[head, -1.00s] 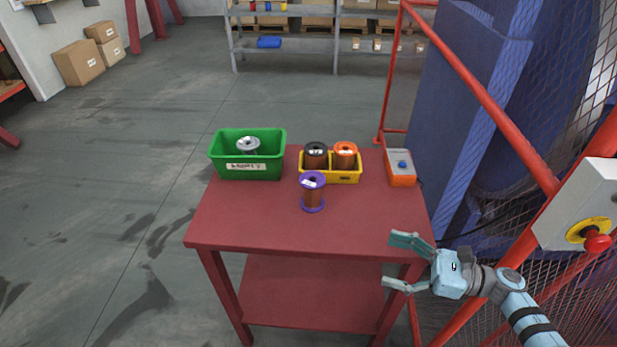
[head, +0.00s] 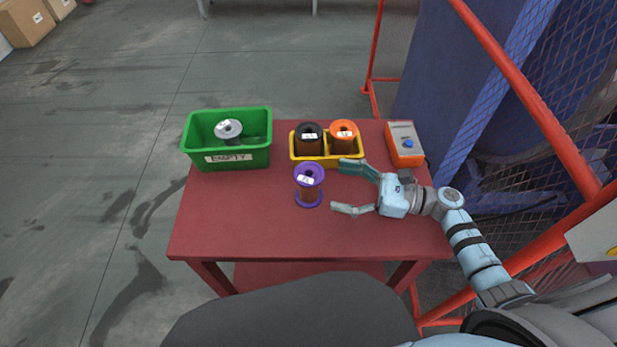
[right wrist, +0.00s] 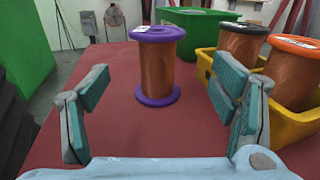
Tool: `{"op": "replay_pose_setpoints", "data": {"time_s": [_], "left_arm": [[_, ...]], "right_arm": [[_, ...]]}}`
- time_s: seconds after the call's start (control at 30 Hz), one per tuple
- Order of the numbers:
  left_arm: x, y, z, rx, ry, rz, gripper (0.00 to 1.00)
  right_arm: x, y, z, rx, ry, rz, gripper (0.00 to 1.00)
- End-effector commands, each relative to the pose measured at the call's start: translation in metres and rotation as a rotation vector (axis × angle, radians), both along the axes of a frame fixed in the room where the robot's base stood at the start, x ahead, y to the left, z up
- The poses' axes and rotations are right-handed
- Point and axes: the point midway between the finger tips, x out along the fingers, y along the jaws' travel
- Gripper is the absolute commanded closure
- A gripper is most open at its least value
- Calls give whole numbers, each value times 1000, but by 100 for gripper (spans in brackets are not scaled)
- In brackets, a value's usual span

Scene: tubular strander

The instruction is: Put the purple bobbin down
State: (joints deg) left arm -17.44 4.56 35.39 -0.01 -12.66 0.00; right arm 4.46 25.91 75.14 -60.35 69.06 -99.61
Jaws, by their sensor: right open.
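The purple bobbin (head: 309,187), with purple flanges and copper-coloured wire, stands upright on the red table (head: 240,225), in front of the yellow tray. My right gripper (head: 341,187) is open and empty, to the right of the bobbin, its fingers pointing at it. In the right wrist view the bobbin (right wrist: 156,70) stands ahead, beyond and between the open fingertips (right wrist: 158,100), apart from them. My left gripper does not show.
A yellow two-part tray (head: 327,161) holds a black bobbin (head: 308,139) and an orange bobbin (head: 343,136). A green bin (head: 236,155) labelled EMPTY holds a grey spool (head: 229,130). An orange-and-grey button box (head: 405,145) sits at the right. The front of the table is clear.

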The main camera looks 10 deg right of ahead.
Motion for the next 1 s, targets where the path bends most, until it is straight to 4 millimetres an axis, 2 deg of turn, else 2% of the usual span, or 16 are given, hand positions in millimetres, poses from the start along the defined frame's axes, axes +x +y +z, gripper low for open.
{"op": "replay_pose_setpoints", "data": {"time_s": [0.03, 0.17, 0.4, 0.5, 0.67, 1.0], "left_arm": [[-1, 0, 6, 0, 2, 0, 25], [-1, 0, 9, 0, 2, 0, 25], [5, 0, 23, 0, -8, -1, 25], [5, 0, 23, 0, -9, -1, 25], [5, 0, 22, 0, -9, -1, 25], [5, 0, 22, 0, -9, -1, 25]], "right_arm": [[5, 10, 4, 4, -1, -1, 21], [13, 24, 2, 1, 0, -2, 21], [28, 65, -1, 3, 1, -3, 21], [32, 72, -2, 0, 1, -2, 21], [31, 71, -3, 0, 1, -2, 21], [31, 71, -3, 0, 1, -2, 74]]}}
